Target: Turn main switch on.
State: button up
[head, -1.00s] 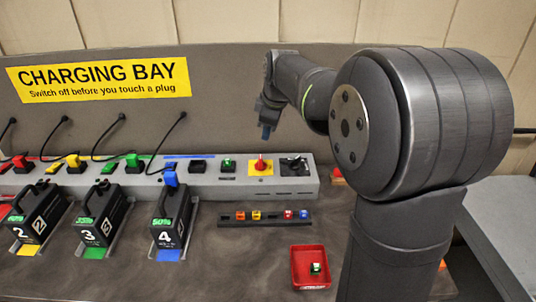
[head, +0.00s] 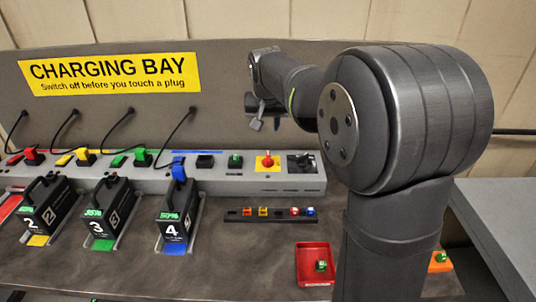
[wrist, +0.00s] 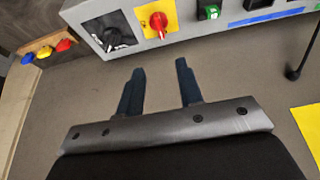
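A red rotary switch (head: 267,160) on a yellow plate sits on the sloped face of the grey panel. It also shows at the top of the wrist view (wrist: 158,22), its handle pointing roughly toward my gripper. Beside it is a black knob (head: 302,162) on a black plate, also in the wrist view (wrist: 110,38). My gripper (head: 256,122) is above the panel, slightly left of the red switch in the head view. In the wrist view its two dark fingers (wrist: 161,68) are apart with nothing between them. The fingertips do not touch the switch.
Several black batteries, one numbered 4 (head: 178,212), stand left in front of the panel, with cables behind. A green switch (head: 235,161) is left of the red one. A fuse strip (head: 270,219) and red tray (head: 310,252) lie in front.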

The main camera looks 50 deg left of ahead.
aim_at(268, 156)
jog(key=x, duration=1.7)
jog(key=shift+r, duration=0.1)
grip_shut()
